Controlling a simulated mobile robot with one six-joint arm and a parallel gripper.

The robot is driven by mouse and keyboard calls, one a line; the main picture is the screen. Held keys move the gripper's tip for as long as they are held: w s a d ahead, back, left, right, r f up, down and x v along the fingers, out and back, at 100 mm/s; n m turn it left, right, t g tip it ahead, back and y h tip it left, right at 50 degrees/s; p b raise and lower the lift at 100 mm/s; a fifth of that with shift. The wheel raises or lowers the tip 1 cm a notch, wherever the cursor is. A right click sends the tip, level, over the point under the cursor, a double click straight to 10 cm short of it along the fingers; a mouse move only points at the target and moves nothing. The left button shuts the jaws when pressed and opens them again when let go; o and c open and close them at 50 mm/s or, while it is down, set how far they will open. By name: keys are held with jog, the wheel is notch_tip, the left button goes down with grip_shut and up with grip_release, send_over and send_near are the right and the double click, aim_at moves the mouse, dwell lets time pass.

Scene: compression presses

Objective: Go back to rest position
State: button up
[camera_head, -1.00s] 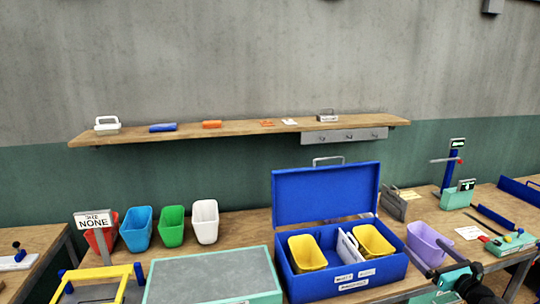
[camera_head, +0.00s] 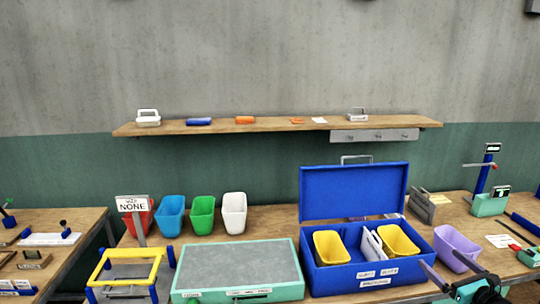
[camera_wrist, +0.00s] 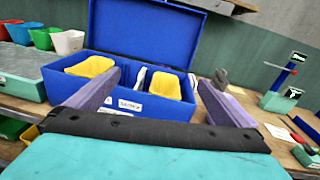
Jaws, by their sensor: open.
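My gripper (camera_wrist: 160,100) is open, with its two purple-grey fingers spread apart and nothing visible between them. In the wrist view it points toward the open blue case (camera_wrist: 62,92), which lies beyond the fingers. In the head view my gripper (camera_head: 455,285) shows at the bottom right, in front of the case (camera_head: 318,283). The case has its lid up and holds two yellow bins (camera_head: 330,247) with white cards between them.
A purple bin (camera_head: 457,248) stands right of the case. A green-framed grey box (camera_head: 240,268), a yellow frame (camera_head: 130,253) and several coloured bins (camera_head: 202,214) are to the left. A wooden shelf (camera_head: 270,127) hangs on the wall.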

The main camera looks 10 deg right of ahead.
jog(key=w+a+f+n+g+y, duration=0.25)
jog(key=a+f+n, duration=0.3)
jog(key=a, duration=0.45)
jog(key=w+a+f+n+g+y, duration=0.1)
jog(key=w+a+f+n+g, duration=0.35)
jog(key=a, duration=0.45)
jog(key=w+a+f+n+g+y, duration=0.2)
jog(key=a+f+n, duration=0.4)
jog(key=a, duration=0.4)
jog(key=s+a+f+n+g+h, duration=0.3)
jog(key=s+a+f+n+g, duration=0.15)
jog(key=a+f+n, duration=0.4)
jog(key=s+a+f+n+g+h, duration=0.2)
jog(key=s+a+f+n+g, duration=0.3)
jog(key=a+n, duration=0.7)
jog(key=s+a+f+m+g+b, duration=0.1)
jog(key=s+f+g+b, duration=0.3)
jog(key=s+f, duration=2.2)
notch_tip(320, 180, down, 3)
jog(key=b, duration=0.6)
jog(key=shift+a+r+g, duration=0.2)
jog(key=shift+g, duration=0.15)
jog(key=shift+w+h, duration=0.1)
jog(key=shift+h, duration=0.15)
